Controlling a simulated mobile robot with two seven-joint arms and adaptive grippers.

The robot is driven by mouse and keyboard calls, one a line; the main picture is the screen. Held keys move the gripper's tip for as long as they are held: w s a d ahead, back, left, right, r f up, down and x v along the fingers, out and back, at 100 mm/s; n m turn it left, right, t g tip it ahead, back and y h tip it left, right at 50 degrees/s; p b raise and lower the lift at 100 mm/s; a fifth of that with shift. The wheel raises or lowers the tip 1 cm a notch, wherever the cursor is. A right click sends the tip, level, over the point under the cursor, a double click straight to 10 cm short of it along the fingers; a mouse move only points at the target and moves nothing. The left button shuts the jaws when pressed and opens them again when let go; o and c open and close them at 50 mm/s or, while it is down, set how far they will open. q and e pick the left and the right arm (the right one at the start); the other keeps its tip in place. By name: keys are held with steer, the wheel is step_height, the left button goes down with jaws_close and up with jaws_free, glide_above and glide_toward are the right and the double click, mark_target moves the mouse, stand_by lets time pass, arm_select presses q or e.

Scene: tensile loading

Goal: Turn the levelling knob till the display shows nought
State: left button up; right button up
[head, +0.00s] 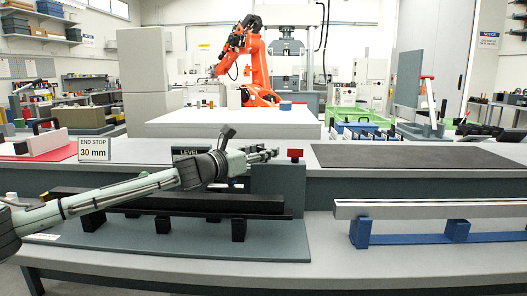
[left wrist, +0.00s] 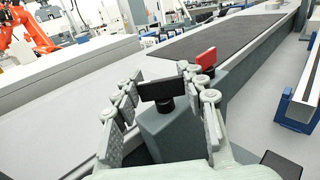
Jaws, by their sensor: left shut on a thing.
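My left gripper (head: 268,155) reaches in from the left to the top of a grey block (head: 278,190). In the left wrist view its fingers (left wrist: 161,78) are closed on the two ends of a black bar-shaped knob (left wrist: 163,90), which stands on the grey block. A dark LEVEL sign (head: 188,151) stands left of the block, partly behind my arm. No display reading can be made out. My right gripper is in neither view.
A red knob (head: 295,153) stands just right of the gripper; it also shows in the left wrist view (left wrist: 207,58). A dark mat (head: 400,156) lies to the right. An END STOP 30 mm sign (head: 94,149) stands left. A black beam (head: 150,201) lies below my arm.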

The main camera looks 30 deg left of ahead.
arm_select(q)
steer(key=shift+r, duration=0.1)
steer(key=o, duration=1.2)
steer(key=shift+r, duration=4.95)
